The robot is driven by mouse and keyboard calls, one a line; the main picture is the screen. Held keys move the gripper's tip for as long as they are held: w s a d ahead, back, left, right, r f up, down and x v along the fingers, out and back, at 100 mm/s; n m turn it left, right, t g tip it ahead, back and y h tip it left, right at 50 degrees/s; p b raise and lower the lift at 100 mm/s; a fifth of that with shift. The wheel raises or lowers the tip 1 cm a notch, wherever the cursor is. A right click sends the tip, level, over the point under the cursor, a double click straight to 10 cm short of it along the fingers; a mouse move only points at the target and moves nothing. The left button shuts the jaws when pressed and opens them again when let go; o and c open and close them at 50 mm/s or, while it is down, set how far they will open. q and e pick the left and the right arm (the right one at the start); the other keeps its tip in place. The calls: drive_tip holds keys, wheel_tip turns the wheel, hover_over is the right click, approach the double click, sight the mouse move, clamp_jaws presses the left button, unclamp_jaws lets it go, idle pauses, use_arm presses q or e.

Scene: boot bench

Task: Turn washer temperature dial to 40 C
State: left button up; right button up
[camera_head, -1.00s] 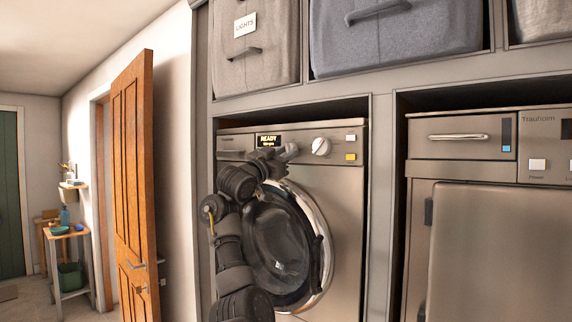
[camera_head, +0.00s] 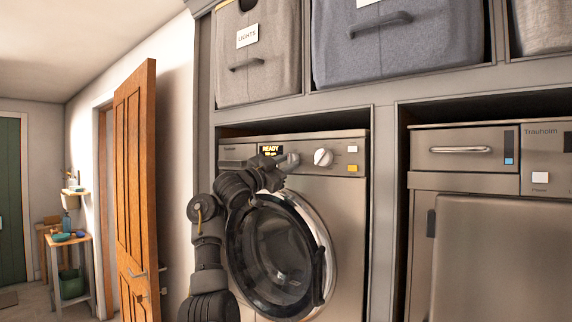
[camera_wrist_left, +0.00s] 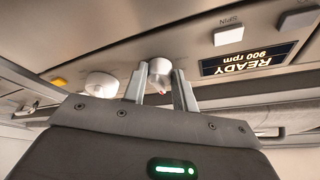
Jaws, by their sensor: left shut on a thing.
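The washer (camera_head: 346,205) stands in the grey cabinet, with its control panel along its top. Its display (camera_head: 270,150) reads READY and 900 rpm, and it shows upside down in the wrist view (camera_wrist_left: 250,60). My left gripper (camera_head: 287,162) is at the panel, just right of the display. In the wrist view its two fingers (camera_wrist_left: 160,85) are shut on the round white dial (camera_wrist_left: 158,70) nearest the display. A second white dial (camera_head: 323,157) is free beside it, also in the wrist view (camera_wrist_left: 101,84). Dial markings are not readable. My right gripper is out of view.
The washer's round door (camera_head: 280,255) is closed below the panel, behind my left arm. White and yellow buttons (camera_head: 352,168) sit at the panel's right end. Fabric bins (camera_head: 258,75) are above. A second appliance (camera_head: 500,250) stands right; an open wooden door (camera_head: 135,190) is left.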

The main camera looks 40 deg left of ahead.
use_arm(q)
drive_tip(key=o, duration=1)
drive_tip(key=shift+c, duration=0.2)
drive_tip(key=shift+s, duration=0.1)
drive_tip(key=shift+s+a+f+b, duration=0.1)
drive_tip(key=shift+s+f+b, duration=0.1)
drive_tip(key=shift+s+b, duration=0.15)
drive_tip(key=b+v, duration=0.4)
drive_tip(key=v, duration=0.5)
drive_tip(key=shift+s+b, duration=0.35)
drive_tip(key=shift+s, duration=0.1)
drive_tip(key=shift+f, duration=0.15)
